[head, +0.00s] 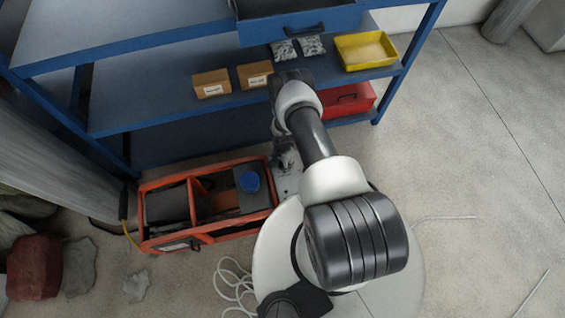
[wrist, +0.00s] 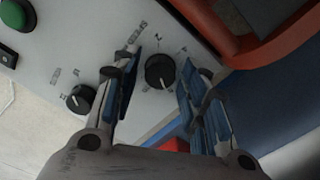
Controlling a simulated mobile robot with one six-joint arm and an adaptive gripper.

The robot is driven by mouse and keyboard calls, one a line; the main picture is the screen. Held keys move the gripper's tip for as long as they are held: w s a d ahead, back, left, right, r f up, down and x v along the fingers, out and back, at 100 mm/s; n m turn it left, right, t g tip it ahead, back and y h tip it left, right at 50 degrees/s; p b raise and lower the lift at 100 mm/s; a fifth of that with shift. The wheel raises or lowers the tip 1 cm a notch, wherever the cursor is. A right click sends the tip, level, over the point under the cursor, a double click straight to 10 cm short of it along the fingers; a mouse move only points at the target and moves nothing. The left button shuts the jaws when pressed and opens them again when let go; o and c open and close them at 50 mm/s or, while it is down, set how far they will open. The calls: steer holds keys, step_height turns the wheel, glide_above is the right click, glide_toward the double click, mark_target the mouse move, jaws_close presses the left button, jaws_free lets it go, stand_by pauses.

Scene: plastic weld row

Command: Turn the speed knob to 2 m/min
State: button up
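In the wrist view a pale grey control panel (wrist: 60,45) carries two black knobs with white pointer marks. One knob (wrist: 160,72) lies between the fingers of my gripper (wrist: 161,64). The other knob (wrist: 80,98) is outside, left of the left finger. My gripper is open, with blue-padded fingers on both sides of the first knob and visible gaps. In the head view the panel (head: 289,184) is mostly hidden by my arm.
A green button (wrist: 13,14) sits on the panel's upper left. A blue shelf (head: 150,103) with boxes and a yellow tray (head: 365,51) stands behind. White cable (head: 235,285) lies on the floor; floor at right is mostly clear.

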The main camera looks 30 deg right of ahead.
steer(key=c, duration=0.8)
steer(key=shift+n, duration=0.3)
